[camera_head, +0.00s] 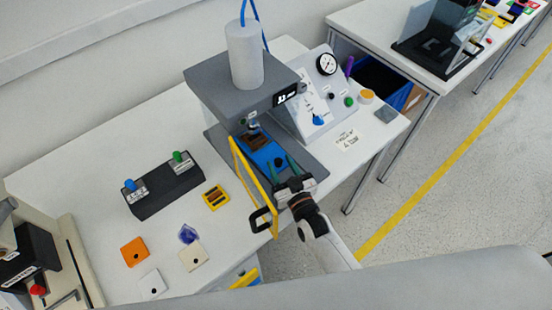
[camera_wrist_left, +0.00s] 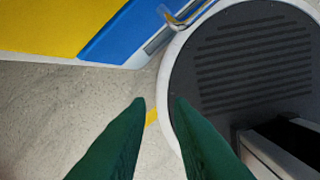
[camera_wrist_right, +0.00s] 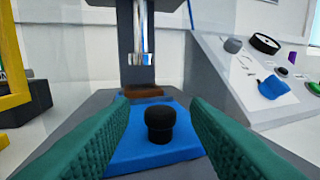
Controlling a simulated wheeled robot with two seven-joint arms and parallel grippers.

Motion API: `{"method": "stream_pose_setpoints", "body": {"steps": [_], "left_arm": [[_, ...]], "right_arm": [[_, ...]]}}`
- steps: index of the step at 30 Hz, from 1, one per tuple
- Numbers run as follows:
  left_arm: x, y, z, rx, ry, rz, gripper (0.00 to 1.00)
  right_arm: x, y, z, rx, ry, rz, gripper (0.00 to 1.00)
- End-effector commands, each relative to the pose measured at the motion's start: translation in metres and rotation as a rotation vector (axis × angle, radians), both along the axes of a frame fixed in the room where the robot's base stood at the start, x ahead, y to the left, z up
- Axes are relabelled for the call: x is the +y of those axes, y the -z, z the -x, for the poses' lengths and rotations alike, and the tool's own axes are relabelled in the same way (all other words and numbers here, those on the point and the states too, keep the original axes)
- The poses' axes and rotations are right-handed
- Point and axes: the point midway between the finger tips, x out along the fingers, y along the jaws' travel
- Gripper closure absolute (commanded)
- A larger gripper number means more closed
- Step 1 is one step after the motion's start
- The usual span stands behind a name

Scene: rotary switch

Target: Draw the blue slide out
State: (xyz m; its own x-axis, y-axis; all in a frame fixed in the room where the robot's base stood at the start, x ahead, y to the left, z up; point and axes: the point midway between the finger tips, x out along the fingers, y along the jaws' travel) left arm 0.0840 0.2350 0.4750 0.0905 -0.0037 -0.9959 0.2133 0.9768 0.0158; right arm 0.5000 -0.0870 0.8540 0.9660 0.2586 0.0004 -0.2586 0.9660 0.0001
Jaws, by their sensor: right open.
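The blue slide (camera_head: 262,153) lies flat on the grey base of the press, with a brown block on its far part. Its black knob (camera_wrist_right: 160,122) stands upright near the front of the slide. My right gripper (camera_head: 281,165) is open at the front of the press. In the right wrist view its green fingers stand left and right of the knob, with gaps on both sides, and the slide (camera_wrist_right: 150,155) shows between them. My left gripper (camera_wrist_left: 159,102) is over the floor, its fingers apart and nothing between them. It is out of the head view.
A yellow frame (camera_head: 240,165) stands just left of my right gripper. The press head (camera_head: 240,90) overhangs the slide's far part. A sloped control panel (camera_head: 318,100) stands to the right. A black switch box (camera_head: 165,192) and coloured plates lie to the left.

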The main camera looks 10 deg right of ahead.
Motion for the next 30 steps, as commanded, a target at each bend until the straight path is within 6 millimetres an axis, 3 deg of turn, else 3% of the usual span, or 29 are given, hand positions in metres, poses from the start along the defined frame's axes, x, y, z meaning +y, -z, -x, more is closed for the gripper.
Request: {"method": "stream_pose_setpoints", "body": {"steps": [7, 18, 19, 27, 30], "left_arm": [[0.000, 0.017, 0.000, 0.000, 0.000, 0.000, 0.80], [0.000, 0.018, 0.000, 0.000, 0.000, 0.000, 0.80], [0.000, 0.018, 0.000, 0.000, 0.000, 0.000, 0.80], [0.000, 0.018, 0.000, 0.000, 0.000, 0.000, 0.80], [0.000, 0.018, 0.000, 0.000, 0.000, 0.000, 0.80]], "right_arm": [[0.009, 0.002, -0.032, -0.001, 0.000, -0.001, 0.57], [0.010, 0.000, -0.038, 0.001, 0.000, 0.000, 0.57], [0.010, 0.000, -0.038, 0.001, 0.000, 0.000, 0.59], [0.010, 0.000, -0.038, 0.001, 0.000, 0.000, 1.00], [0.010, 0.000, -0.038, 0.001, 0.000, 0.000, 1.00]]}}
